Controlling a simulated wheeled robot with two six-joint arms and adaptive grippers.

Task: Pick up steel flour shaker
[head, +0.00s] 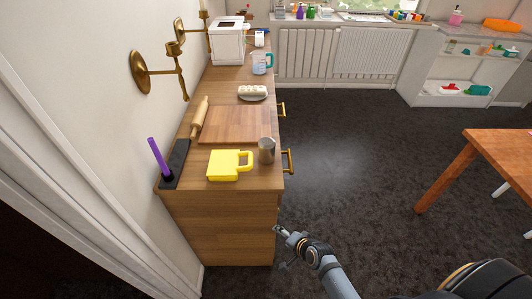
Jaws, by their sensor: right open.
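The steel flour shaker (267,150) is a small grey metal cylinder. It stands upright near the right front corner of the wooden counter, just right of a yellow handled object (229,165). My right gripper (279,231) is open and empty. In the picture it shows below the shaker, past the counter's near end and clear of the shaker. My left gripper is not in the head view.
A wooden board (235,124), a rolling pin (199,119) and a black holder with a purple stick (158,157) share the counter. Brass handles (288,161) stick out from its right side. Dark floor (350,150) to the right is free; a wooden table (490,160) stands farther right.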

